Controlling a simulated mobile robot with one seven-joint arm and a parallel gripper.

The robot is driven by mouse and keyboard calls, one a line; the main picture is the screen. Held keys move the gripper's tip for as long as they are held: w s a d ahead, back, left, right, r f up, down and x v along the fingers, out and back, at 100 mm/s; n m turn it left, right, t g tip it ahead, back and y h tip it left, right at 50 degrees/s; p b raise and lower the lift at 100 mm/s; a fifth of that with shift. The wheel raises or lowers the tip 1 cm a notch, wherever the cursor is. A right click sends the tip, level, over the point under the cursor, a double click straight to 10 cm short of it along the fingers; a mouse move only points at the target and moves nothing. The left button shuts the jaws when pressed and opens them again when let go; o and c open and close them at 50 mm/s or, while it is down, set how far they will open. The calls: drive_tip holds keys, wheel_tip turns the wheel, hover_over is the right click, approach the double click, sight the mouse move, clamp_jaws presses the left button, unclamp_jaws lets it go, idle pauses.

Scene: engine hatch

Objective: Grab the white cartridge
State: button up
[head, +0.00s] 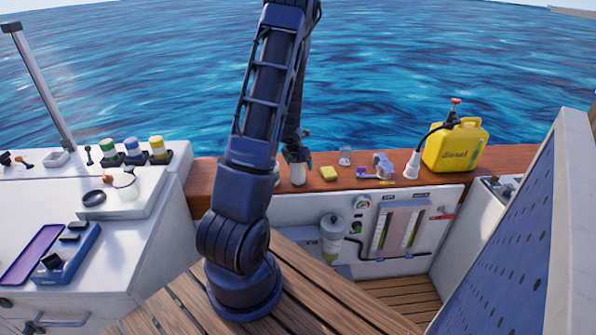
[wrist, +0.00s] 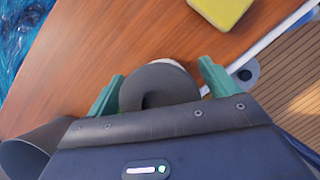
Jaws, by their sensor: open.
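The white cartridge (head: 298,174) stands upright on the wooden ledge, just below my gripper (head: 297,155) in the head view. In the wrist view my gripper (wrist: 161,70) is open, with one green finger on each side of a round dark grey part (wrist: 160,85). A little white shows at that part's far edge. It looks like the top of the cartridge, but most of its body is hidden. I cannot tell whether either finger touches it.
A yellow sponge (head: 328,173) lies right of the cartridge and also shows in the wrist view (wrist: 222,8). A glass jar (head: 345,156), a purple-grey tool (head: 382,166) and a yellow diesel can (head: 456,146) stand farther right on the wooden ledge (head: 515,158). Water lies beyond.

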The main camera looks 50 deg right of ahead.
drive_tip(key=c, duration=1.1)
drive_tip(key=shift+r, duration=0.1)
